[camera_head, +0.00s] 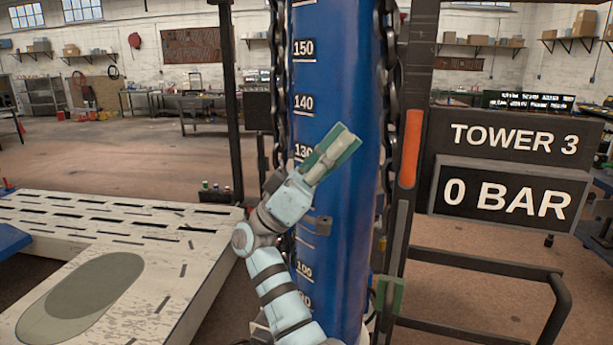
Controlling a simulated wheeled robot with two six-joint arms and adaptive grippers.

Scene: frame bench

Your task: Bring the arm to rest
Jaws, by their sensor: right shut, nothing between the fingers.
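My right gripper (335,155) is in the middle of the view, in front of the blue column. Its pale blue body tilts up and to the right, and its green-edged fingers are shut with nothing between them. My right arm rises from the bottom edge, bends at the left of the column and turns back toward it. I cannot tell whether the fingertips touch the column. My left gripper does not show.
The blue column (335,40), marked with a number scale, stands between hanging chains (391,100). A slotted pale bench (105,235) is at the left. A "TOWER 3, 0 BAR" panel (505,195) and dark rail (480,262) are at the right. Open floor lies behind.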

